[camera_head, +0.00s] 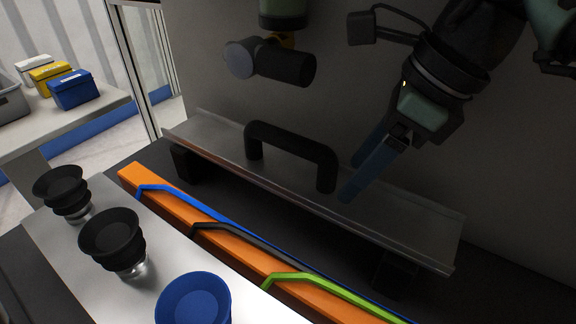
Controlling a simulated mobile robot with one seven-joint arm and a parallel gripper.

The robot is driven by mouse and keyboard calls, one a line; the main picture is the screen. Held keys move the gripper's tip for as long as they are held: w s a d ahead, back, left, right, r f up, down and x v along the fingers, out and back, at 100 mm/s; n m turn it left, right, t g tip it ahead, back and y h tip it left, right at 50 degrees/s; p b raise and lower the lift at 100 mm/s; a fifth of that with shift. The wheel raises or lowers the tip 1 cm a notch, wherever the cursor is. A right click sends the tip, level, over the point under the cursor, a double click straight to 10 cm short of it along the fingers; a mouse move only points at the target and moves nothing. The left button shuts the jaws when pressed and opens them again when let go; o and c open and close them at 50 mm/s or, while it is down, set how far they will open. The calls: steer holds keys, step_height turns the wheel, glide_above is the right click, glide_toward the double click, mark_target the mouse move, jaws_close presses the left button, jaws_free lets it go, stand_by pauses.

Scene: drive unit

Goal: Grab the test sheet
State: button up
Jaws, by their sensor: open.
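The long grey metal sheet, which looks to be the test sheet (400,222), lies across the middle, running from upper left to lower right. A black arched handle (290,143) stands on it. My gripper (354,178) has blue fingers that point down and left. It is open, with nothing seen between its fingers. In the picture the fingertips lie just right of the handle's right leg. I cannot tell how far above the sheet they are. The handle is not between the fingers.
An orange bar (240,245) with blue, black and green strips runs along the sheet's near side. Black suction-like cups (110,235) and a blue cup (193,300) stand at lower left. A grey wall (400,110) rises behind. Small boxes (73,90) sit on a table at left.

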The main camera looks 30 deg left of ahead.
mark_target(335, 158)
steer(key=a, duration=0.1)
steer(key=a+b, duration=0.1)
steer(key=a+f, duration=0.1)
steer(key=shift+s+a+f, duration=0.1)
steer(key=shift+s+a, duration=0.2)
steer(key=shift+a, duration=0.05)
jaws_close()
stand_by(1.0)
